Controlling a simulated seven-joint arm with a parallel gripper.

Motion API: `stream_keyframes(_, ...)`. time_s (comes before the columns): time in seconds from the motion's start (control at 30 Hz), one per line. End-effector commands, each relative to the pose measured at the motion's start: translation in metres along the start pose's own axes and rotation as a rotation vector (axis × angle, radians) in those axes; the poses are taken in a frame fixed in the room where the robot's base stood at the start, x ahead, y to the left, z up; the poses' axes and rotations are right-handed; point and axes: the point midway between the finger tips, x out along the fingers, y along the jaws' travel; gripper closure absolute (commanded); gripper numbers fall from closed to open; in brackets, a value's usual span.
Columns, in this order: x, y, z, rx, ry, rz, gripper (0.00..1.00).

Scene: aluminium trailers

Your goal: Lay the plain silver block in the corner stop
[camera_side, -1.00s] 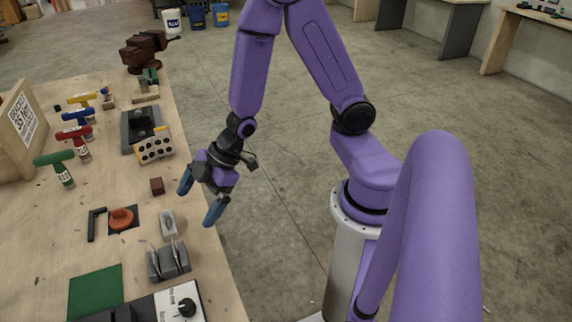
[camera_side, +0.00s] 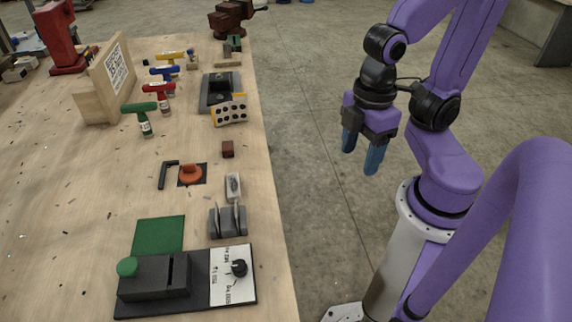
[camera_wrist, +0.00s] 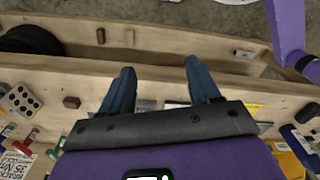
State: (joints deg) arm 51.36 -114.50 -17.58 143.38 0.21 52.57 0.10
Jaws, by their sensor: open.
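My gripper (camera_side: 362,158) hangs in the air right of the bench edge in the side view, blue fingers open and empty. The fingers also show apart in the wrist view (camera_wrist: 160,85). A small silver-grey block (camera_side: 233,186) with a dark mark lies near the bench's right edge; I cannot tell if it is the plain one. A black L-shaped piece (camera_side: 165,176) lies left of an orange knob (camera_side: 191,174); I cannot tell if it is the corner stop. My gripper touches neither.
A grey slotted holder (camera_side: 228,222), reddish-brown block (camera_side: 228,149), yellow perforated block (camera_side: 229,112) and dark tray (camera_side: 208,94) line the bench's right side. Several T-handled tools (camera_side: 145,120) stand behind. A green mat (camera_side: 159,235) and black control box (camera_side: 155,277) lie in front. The left bench is mostly clear.

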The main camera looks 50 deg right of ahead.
Motion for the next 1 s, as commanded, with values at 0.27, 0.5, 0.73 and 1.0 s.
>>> stream_keyframes(0.27,0.0,0.001,-0.001,0.004,0.001,0.002,0.38)
stream_keyframes(0.5,-0.002,0.019,-0.031,0.232,-0.012,0.05,0.38)
stream_keyframes(0.73,-0.003,0.053,-0.088,0.687,-0.003,0.155,0.38)
stream_keyframes(1.0,-0.002,0.087,-0.154,1.224,0.072,0.279,0.38)
